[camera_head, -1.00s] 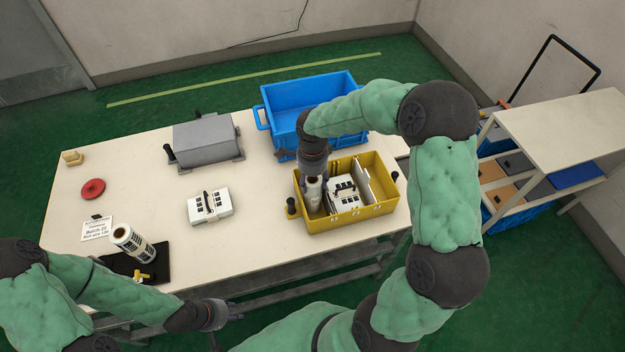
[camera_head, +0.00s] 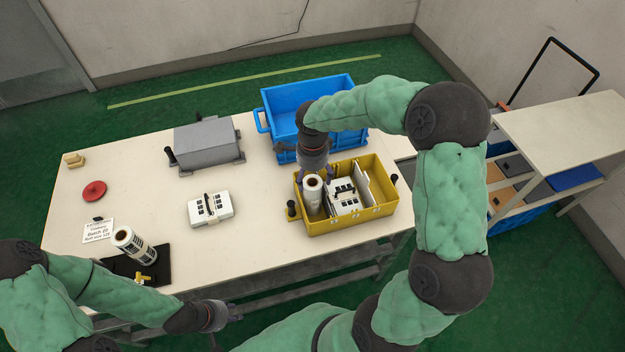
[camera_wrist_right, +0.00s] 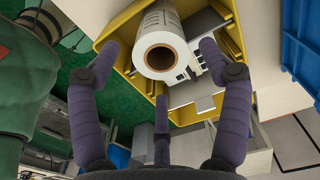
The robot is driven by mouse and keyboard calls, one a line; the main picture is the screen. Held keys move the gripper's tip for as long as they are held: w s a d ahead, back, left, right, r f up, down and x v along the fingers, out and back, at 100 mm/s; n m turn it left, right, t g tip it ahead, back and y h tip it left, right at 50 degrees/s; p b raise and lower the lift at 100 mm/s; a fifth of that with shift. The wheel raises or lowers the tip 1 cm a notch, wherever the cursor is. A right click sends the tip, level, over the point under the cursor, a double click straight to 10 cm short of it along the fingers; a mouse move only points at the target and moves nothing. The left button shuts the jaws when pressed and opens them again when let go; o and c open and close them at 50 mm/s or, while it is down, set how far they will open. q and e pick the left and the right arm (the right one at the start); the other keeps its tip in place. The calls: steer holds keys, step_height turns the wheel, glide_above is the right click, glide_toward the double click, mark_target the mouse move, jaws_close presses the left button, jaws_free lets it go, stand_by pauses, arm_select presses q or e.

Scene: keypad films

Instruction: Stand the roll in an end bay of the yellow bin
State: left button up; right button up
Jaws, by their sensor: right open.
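A white roll (camera_head: 313,190) with a brown core stands about upright in the left end bay of the yellow bin (camera_head: 348,226). In the right wrist view the roll (camera_wrist_right: 157,24) shows its open core end towards me. My right gripper (camera_head: 315,172) is just above and behind the roll. Its fingers are spread and apart from the roll in the wrist view (camera_wrist_right: 160,72). The roll's foot is hidden by the bin wall. My left gripper (camera_head: 232,313) is in front of the table, away from the bin; its jaw state is unclear.
A bundle of white printed packs (camera_head: 343,197) fills the bin's middle. A blue crate (camera_head: 283,105), grey box (camera_head: 207,145), white pack (camera_head: 209,208) and red disc (camera_head: 94,191) are on the table.

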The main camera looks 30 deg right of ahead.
step_height(320, 180, up, 8)
steer(key=p, duration=0.1)
steer(key=shift+r+p, duration=0.25)
steer(key=shift+p, duration=0.1)
